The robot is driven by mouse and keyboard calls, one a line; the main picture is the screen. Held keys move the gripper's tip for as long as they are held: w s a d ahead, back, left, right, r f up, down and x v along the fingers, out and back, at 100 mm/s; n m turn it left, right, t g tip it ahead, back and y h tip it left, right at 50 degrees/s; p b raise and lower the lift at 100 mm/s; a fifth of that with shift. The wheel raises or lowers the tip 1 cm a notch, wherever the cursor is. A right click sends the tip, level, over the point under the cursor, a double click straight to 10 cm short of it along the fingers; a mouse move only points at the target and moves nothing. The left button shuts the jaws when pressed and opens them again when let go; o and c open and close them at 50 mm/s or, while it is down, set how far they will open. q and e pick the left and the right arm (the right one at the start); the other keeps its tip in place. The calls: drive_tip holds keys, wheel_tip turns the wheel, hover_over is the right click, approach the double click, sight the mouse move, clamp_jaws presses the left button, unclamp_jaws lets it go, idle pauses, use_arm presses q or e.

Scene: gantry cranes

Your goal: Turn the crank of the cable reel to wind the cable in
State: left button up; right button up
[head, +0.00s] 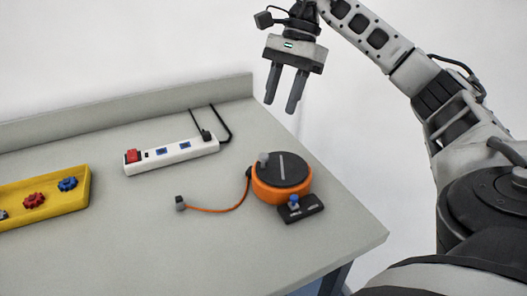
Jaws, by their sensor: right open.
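The cable reel (281,180) sits near the right edge of the grey table. It has an orange body and a dark top disc with a light line across it. A small grey knob (263,158), which looks like the crank handle, stands at the disc's back left edge. The orange cable (222,210) lies on the table to the reel's left and ends in a dark grey plug (180,203). My right gripper (283,107) is open and empty, with its fingers pointing down, above and behind the reel. My left gripper is not in view.
A white power strip (172,156) with a red switch lies behind and left of the reel. A yellow tray (75,203) with coloured gears is at the left. A black block with a blue knob (294,202) is at the reel's front. The table's front middle is clear.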

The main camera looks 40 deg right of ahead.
sight(264, 155)
drive_tip(key=x, duration=1.1)
drive_tip(key=shift+a+f, duration=0.1)
clamp_jaws()
